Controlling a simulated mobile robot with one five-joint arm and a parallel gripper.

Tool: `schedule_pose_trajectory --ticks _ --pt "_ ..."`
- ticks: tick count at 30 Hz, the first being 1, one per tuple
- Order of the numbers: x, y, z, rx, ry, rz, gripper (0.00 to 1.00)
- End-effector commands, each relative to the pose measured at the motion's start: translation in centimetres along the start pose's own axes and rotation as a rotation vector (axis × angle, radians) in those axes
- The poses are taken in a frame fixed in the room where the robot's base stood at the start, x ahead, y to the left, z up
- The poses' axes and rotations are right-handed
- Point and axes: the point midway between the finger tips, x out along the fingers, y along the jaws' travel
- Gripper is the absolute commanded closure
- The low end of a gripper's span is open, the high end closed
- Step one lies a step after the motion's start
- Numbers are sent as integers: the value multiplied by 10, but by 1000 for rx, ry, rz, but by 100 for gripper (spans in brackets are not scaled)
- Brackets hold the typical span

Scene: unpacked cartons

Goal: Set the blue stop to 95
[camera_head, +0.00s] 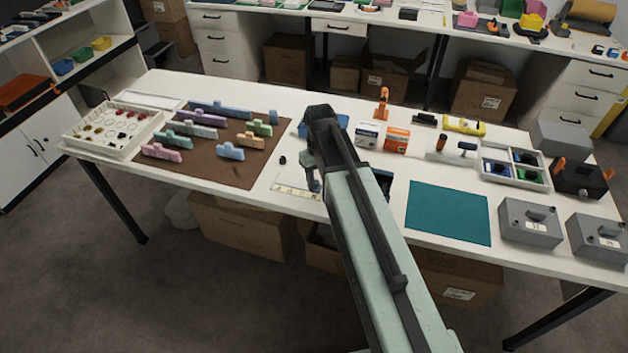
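My arm reaches from the bottom right up to the table's middle. My gripper (311,172) points down at its end over a pale scale strip (290,191) with small marks near the table's front edge. A small dark blue piece shows at the gripper's tip, by the right end of the strip. It may be the blue stop or part of a fingertip; I cannot tell which. The marks are too small to read. My arm hides what lies to the right of the strip, and the finger gap is not clear.
A brown mat (215,160) with several pastel blocks and a white tray (75,140) lie to the left. To the right are orange and white boxes (397,138), a teal mat (448,212), a divided tray (484,176) and grey boxes (530,222). A small black knob (282,160) stands near the strip.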

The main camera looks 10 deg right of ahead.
Motion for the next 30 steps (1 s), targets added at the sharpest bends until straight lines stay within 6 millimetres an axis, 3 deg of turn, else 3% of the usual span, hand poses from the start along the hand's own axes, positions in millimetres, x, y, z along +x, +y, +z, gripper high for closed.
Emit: schedule_pose_trajectory --ticks 8,22,30 --pt "-5 -4 -2 -5 3 -2 59" --pt "-78 -3 -1 -4 1 -1 59" --pt "-78 -2 -1 -3 1 0 59"
